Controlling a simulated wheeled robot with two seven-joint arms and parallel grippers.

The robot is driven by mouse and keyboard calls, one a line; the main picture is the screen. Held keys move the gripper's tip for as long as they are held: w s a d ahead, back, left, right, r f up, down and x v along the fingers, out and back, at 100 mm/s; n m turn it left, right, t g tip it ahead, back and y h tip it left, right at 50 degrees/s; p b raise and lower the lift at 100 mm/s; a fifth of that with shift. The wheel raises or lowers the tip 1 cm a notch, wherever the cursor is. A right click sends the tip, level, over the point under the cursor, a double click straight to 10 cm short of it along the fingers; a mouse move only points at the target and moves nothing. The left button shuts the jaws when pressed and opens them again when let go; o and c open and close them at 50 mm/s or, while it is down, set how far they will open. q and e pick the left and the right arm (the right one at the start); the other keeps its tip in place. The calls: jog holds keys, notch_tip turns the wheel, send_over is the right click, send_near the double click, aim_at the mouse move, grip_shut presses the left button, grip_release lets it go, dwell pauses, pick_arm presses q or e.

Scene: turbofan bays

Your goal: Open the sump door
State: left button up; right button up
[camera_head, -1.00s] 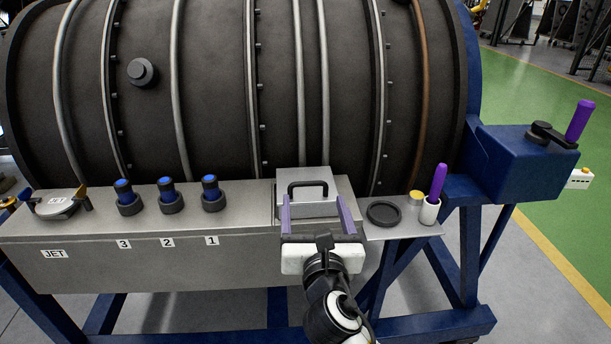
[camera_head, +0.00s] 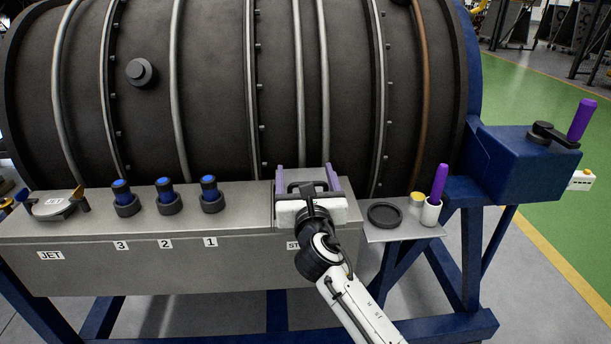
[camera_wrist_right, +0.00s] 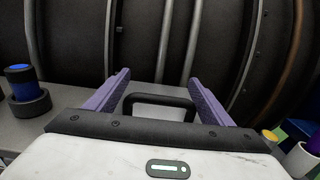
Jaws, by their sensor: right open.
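The sump door (camera_head: 318,173) is a grey lid on top of the long grey box, right of the blue-topped fittings. It looks closed. Its black handle shows in the right wrist view (camera_wrist_right: 160,99) as an upright loop. My right gripper (camera_head: 306,170) is over the door, with its purple fingers spread to either side of the handle. In the right wrist view the fingers (camera_wrist_right: 160,84) are open, with gaps between them and the handle. The gripper body hides most of the door in the head view. My left gripper is not in view.
The grey box (camera_head: 130,262) carries labelled blue-topped fittings (camera_head: 165,195) and a jet cover (camera_head: 55,205). A small shelf right of the door holds a black ring (camera_head: 384,215), a yellow-capped piece (camera_head: 416,198) and a purple tool in a white cup (camera_head: 431,213). The dark engine casing (camera_head: 215,90) rises behind.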

jog(key=c, duration=1.2)
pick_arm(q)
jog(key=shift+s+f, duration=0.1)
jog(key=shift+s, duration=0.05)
pick_arm(e)
jog(key=shift+r, duration=0.15)
